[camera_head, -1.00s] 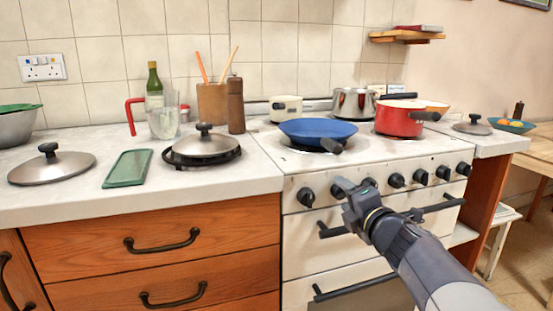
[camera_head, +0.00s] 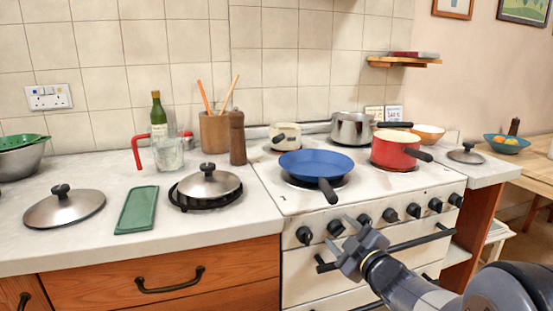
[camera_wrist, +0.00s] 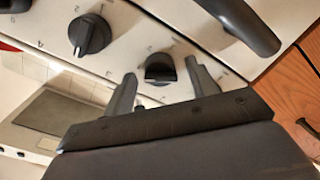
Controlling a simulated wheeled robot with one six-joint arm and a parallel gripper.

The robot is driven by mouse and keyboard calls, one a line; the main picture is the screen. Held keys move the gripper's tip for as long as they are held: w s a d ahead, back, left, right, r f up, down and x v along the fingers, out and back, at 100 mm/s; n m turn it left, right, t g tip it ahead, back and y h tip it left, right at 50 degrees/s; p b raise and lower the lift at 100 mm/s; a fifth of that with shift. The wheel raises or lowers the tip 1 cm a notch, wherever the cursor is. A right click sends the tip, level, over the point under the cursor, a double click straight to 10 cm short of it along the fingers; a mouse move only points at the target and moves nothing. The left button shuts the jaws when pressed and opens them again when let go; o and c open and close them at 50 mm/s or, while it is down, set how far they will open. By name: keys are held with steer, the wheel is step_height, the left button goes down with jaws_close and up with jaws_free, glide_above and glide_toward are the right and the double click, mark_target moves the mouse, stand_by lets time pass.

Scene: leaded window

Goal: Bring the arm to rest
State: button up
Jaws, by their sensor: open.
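My gripper (camera_head: 346,232) is in front of the stove's (camera_head: 410,182) front panel, near the row of black knobs. My arm comes in from the lower right of the head view.
A blue pan (camera_head: 316,163) stands on the stove with its handle (camera_head: 328,190) pointing to the front edge. A red pot (camera_head: 394,150) and a steel pot (camera_head: 352,129) stand behind. An oven handle bar (camera_head: 408,244) runs below the knobs.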

steer(key=m+p, duration=0.5)
steer(key=shift+r+m, duration=0.15)
steer(key=shift+m, duration=0.15)
steer(key=m+p, duration=0.3)
steer(key=shift+y, duration=0.3)
steer(key=shift+f+m+p, duration=0.2)
steer(key=shift+m+p, duration=0.6)
steer(key=shift+m, duration=0.1)
steer(key=shift+f, duration=0.1)
